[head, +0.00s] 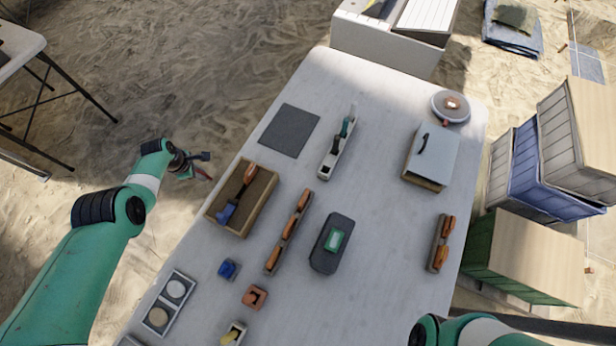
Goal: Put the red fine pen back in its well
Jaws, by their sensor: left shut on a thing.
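My left gripper (196,165) is over the sandy ground, just off the table's left edge. It is shut on a thin dark item with a red end (206,176), which looks like the red fine pen; it is small in view and partly hidden by the fingers. On the near left part of the table stand small blocks: a blue one (229,268), an orange-red one (254,297) and one with a yellow item (233,333). I cannot tell for sure which is the pen's well. Part of my right arm shows at the bottom right, but its gripper is out of view.
A wooden tray (262,215) with a tool lies near the gripper. A long rack (287,238), a dark device (331,242), a white holder (336,158), a box (431,157) and a dark mat (289,130) are on the table (385,200). Crates stand to the right.

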